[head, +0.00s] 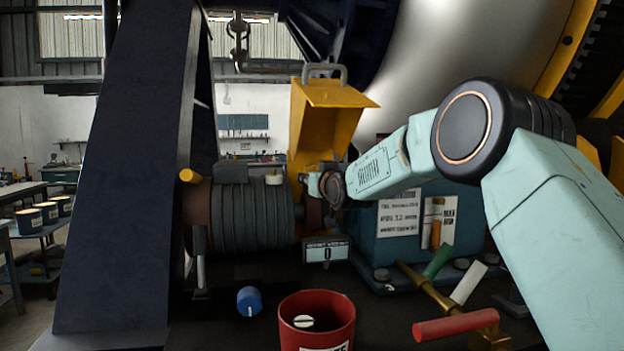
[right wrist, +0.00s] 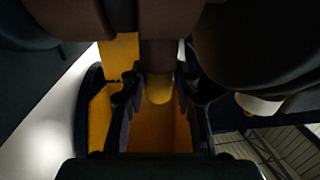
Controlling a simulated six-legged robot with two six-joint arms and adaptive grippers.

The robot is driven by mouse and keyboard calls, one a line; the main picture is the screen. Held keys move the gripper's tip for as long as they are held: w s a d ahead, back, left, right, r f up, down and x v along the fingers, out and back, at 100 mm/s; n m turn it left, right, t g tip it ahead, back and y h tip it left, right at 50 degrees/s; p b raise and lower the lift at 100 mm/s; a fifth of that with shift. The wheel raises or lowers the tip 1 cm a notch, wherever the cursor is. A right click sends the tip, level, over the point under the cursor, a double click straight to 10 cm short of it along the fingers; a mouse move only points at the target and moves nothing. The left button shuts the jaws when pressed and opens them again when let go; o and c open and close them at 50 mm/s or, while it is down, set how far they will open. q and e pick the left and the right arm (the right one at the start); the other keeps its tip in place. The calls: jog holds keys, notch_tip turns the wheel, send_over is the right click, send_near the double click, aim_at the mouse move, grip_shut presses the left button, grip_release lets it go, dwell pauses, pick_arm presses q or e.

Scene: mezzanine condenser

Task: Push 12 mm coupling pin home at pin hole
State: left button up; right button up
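My right arm reaches in from the right in the head view, and its gripper (head: 318,186) is at the shaft coupling (head: 314,212), under the raised yellow guard (head: 330,92). The head view is too small to show its fingers or the pin. In the right wrist view two dark fingers of the right gripper (right wrist: 160,108) stand apart. A brass-yellow rounded end, seemingly the coupling pin (right wrist: 160,88), shows between them below a brown coupling part (right wrist: 162,52). I see gaps on both sides of it; the hole is hidden. My left gripper is not in view.
A ribbed motor (head: 240,215) stands left of the coupling and a teal housing (head: 412,225) right of it. A display (head: 328,252) reads 0. In front are a red bin (head: 317,325), a blue cylinder (head: 250,301) and a red-handled tool (head: 455,325).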

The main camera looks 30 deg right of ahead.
jog(key=o, duration=0.3)
jog(key=shift+f, duration=0.4)
jog(key=shift+d, duration=0.1)
jog(key=shift+d, duration=0.2)
jog(key=shift+s+a+r, duration=0.2)
jog(key=shift+s+a, duration=0.1)
jog(key=shift+s, duration=0.15)
jog(key=s, duration=1.1)
jog(key=shift+s+a+r, duration=0.1)
jog(key=shift+a+r, duration=0.05)
jog(key=shift+a, duration=0.25)
jog(key=shift+a, duration=0.1)
